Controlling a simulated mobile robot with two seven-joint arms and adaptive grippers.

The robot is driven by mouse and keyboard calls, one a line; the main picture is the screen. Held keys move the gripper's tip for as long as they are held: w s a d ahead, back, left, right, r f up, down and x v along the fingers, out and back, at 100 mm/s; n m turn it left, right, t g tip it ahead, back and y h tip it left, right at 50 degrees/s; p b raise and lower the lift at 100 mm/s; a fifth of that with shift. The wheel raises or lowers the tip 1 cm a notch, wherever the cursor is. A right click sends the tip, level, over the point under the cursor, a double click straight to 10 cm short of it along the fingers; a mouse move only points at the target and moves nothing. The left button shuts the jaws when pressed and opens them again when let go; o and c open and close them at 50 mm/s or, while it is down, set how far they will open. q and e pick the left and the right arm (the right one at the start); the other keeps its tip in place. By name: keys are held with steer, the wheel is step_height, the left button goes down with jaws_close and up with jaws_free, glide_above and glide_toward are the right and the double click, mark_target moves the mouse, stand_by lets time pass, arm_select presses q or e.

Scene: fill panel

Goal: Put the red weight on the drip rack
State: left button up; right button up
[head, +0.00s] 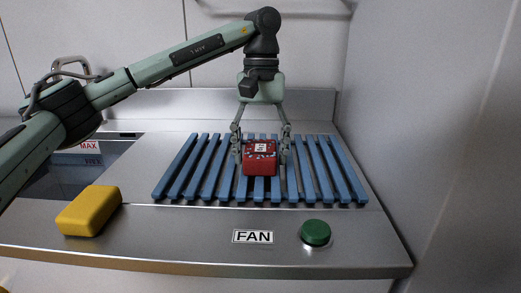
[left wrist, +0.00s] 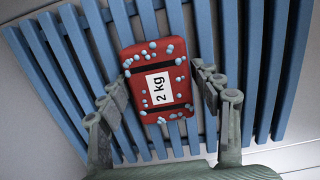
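The red weight (head: 260,163), labelled "2 kg" and dotted with water drops, is over the blue slatted drip rack (head: 327,180) and appears to rest flat on its middle slats. It also shows in the left wrist view (left wrist: 158,82), with slats of the rack (left wrist: 285,70) behind it. My left gripper (head: 261,150) points down over the weight, one finger on each side. In the left wrist view its fingers (left wrist: 163,95) stand apart with narrow gaps beside the weight, so it looks open around it. My right gripper is not in view.
A yellow sponge-like block (head: 90,211) lies at the front left. A sunken basin (head: 75,170) with a "MAX" mark is at the left. A green button (head: 315,233) and a "FAN" label (head: 253,237) are at the front edge. A grey wall (head: 430,130) closes the right side.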

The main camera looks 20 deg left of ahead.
mark_target(261, 148)
arm_select(q)
steer(key=shift+o, duration=0.6)
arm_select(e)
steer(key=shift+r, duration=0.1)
arm_select(q)
steer(key=r, duration=0.5)
steer(key=shift+w, duration=0.3)
step_height(261, 148, up, 7)
steer(key=p, duration=0.2)
steer(key=shift+w+a, duration=0.15)
steer(key=shift+w, duration=0.25)
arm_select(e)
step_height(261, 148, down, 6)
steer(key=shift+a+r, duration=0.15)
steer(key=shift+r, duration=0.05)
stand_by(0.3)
